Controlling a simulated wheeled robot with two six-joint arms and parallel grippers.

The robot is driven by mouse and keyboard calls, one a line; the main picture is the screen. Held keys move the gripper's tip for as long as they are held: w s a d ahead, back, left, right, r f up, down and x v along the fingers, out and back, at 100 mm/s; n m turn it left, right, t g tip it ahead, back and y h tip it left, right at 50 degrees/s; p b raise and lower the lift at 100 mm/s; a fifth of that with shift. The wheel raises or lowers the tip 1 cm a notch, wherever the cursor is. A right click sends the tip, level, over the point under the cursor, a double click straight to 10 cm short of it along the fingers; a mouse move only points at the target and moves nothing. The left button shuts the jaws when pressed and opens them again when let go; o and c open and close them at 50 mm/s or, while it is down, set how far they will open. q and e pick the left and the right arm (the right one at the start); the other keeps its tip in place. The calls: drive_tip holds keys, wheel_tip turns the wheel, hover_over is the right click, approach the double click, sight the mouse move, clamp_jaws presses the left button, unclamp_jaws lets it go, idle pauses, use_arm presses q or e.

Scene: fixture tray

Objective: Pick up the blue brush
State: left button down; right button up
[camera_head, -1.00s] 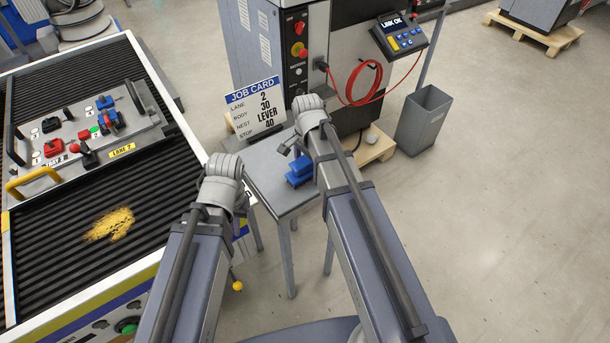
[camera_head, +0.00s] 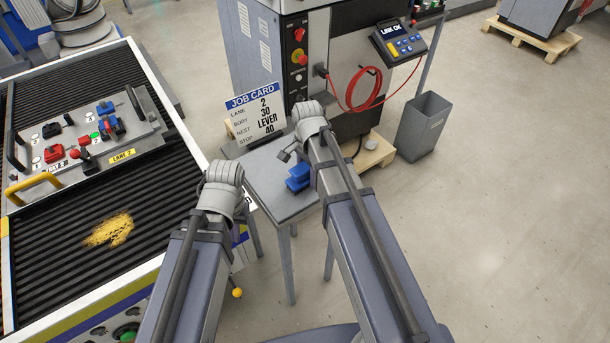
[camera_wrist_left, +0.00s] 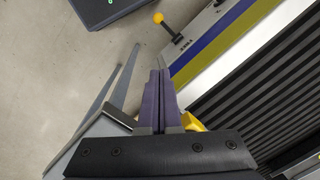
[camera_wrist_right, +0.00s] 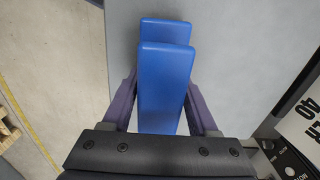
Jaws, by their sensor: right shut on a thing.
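The blue brush (camera_head: 298,178) is at the small grey side table (camera_head: 283,206), beside my right arm in the head view. In the right wrist view the brush (camera_wrist_right: 165,90) lies between the two fingers of my right gripper (camera_wrist_right: 160,98), which is shut on it. The grey tabletop shows behind it; I cannot tell whether the brush touches the table. My left gripper (camera_wrist_left: 161,75) is shut and empty in the left wrist view, its fingers side by side. Both grippers' fingertips are largely hidden by my arms in the head view.
A job card sign (camera_head: 255,115) stands at the table's back edge, before a grey machine (camera_head: 270,50). A ribbed conveyor (camera_head: 60,275) on the left carries a fixture tray (camera_head: 150,130) and yellow powder (camera_head: 108,230). A grey bin (camera_head: 423,125) stands right; the floor there is clear.

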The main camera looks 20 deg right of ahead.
clamp_jaws()
wheel_tip(320, 180, up, 10)
drive_tip(key=p, duration=1)
drive_tip(key=o, duration=0.7)
unclamp_jaws()
drive_tip(key=c, duration=0.6)
